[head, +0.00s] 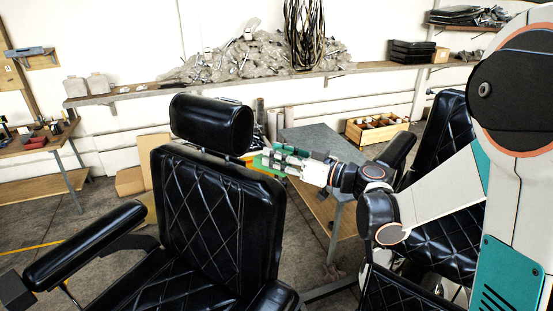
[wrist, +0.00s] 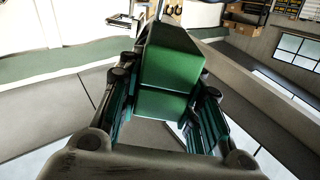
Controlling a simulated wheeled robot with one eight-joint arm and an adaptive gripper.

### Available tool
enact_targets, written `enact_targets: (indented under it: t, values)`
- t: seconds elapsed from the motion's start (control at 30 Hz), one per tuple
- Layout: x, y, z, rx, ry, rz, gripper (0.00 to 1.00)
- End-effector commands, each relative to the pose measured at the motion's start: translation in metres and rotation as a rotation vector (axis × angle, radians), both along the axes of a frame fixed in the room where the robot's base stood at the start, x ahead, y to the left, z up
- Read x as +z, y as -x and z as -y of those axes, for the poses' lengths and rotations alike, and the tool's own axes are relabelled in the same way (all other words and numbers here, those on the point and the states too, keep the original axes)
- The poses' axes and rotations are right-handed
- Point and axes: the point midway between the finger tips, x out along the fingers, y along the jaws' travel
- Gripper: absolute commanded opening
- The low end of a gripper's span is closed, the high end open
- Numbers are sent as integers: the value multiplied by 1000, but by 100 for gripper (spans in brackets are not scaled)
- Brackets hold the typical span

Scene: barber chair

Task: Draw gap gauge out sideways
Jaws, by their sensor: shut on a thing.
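The gap gauge is a green block (wrist: 170,62) between my fingers in the wrist view. In the head view a green part of the gauge (head: 262,166) shows just right of the gap between the black headrest (head: 212,122) and the chair back (head: 215,225). My gripper (head: 285,160) reaches in from the right and is shut on the gauge; it also shows in the wrist view (wrist: 165,95). I cannot tell whether the gauge's far end touches the headrest or its post.
A second black chair (head: 440,215) stands at the right, behind my arm. A grey table (head: 322,142) is behind my gripper. A wooden crate of bottles (head: 376,130) stands farther back. The chair's armrest (head: 85,245) extends at the left. A wall shelf (head: 130,95) holds clutter.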

Motion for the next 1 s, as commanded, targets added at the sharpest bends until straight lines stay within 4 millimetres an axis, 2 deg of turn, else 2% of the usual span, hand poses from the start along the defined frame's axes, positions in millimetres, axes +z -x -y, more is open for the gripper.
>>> enact_targets:
  t: [0.63,1.0]
  values:
    - [47,-3,10,-1,0,0,0]
    - [51,-4,11,0,0,0,0]
